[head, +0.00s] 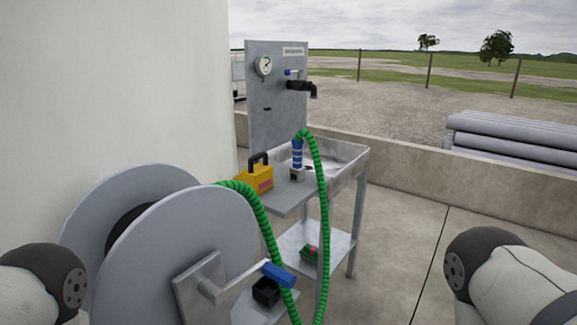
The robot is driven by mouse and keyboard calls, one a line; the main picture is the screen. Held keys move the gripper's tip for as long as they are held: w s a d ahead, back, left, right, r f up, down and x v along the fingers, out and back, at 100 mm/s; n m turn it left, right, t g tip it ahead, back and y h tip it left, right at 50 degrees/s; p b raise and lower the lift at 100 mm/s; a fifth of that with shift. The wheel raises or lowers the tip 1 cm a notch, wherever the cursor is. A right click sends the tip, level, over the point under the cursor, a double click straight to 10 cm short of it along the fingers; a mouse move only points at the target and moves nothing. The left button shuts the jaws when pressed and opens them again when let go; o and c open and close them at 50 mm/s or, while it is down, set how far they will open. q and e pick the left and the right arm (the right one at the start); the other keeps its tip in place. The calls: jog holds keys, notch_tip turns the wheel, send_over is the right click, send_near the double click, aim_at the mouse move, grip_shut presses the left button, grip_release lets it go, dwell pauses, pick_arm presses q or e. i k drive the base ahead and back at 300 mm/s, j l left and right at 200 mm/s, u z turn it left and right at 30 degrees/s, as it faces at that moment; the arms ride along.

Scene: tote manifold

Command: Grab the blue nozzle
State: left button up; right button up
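The blue nozzle (297,154) stands upright in a small grey holder (297,174) on the shelf of a metal stand. A green ribbed hose (322,220) joins its top, arches over and hangs down in front of the stand. Parts of my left arm show at the lower left edge and of my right arm at the lower right edge. Neither gripper is in view.
A large hose reel (180,250) with a blue-handled crank (279,274) stands in front at left. A yellow case (259,178) sits left of the nozzle. A panel (277,110) with gauge and black tap rises behind. Concrete floor (410,235) is clear at right.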

aim_at(297, 171)
jog(key=l+u, duration=0.35)
jog(key=l, duration=0.8)
jog(key=i+l+u, duration=0.1)
jog(key=i+l, duration=0.15)
jog(key=i+l+u, duration=0.15)
jog(key=l, duration=0.2)
jog(key=i+l+u, duration=0.1)
jog(key=i+l, duration=0.15)
jog(key=i+l+u, duration=0.15)
jog(key=l, duration=0.35)
